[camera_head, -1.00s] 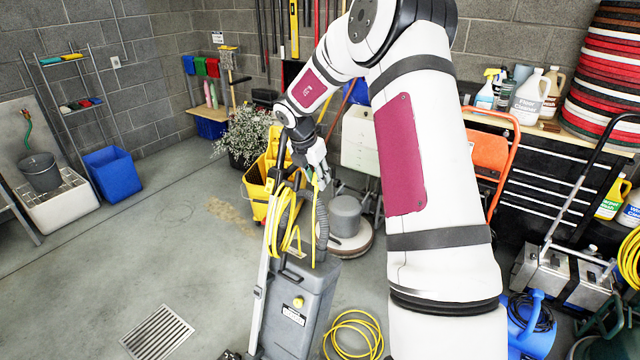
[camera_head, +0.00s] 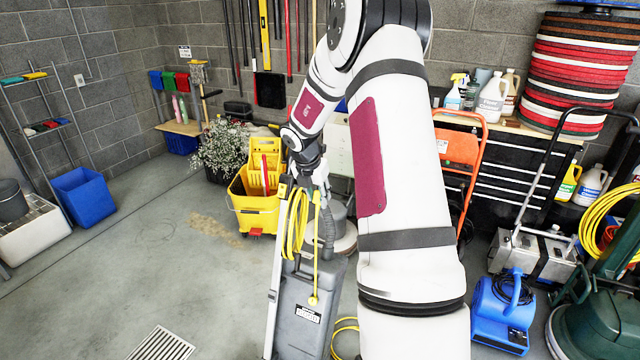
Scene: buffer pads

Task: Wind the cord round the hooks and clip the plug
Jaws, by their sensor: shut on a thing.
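The grey floor machine (camera_head: 301,311) stands at the lower middle with its silver handle (camera_head: 274,265) leaning up. The yellow cord (camera_head: 295,225) hangs in long loops at the top of the handle. A single yellow strand (camera_head: 316,250) runs from my gripper down the machine's front. My gripper (camera_head: 313,183) is at the top of the handle, beside the loops, and is shut on the cord. Its fingertips are small and partly hidden. More cord (camera_head: 345,326) lies on the floor, mostly behind my arm. I cannot make out the hooks, the clip or the plug.
A yellow mop bucket (camera_head: 257,208) stands just behind the machine. An orange hand truck (camera_head: 462,150), a blue blower (camera_head: 502,310) and a green machine (camera_head: 600,330) crowd the right. Open floor (camera_head: 120,270) with a drain grate (camera_head: 161,345) lies to the left.

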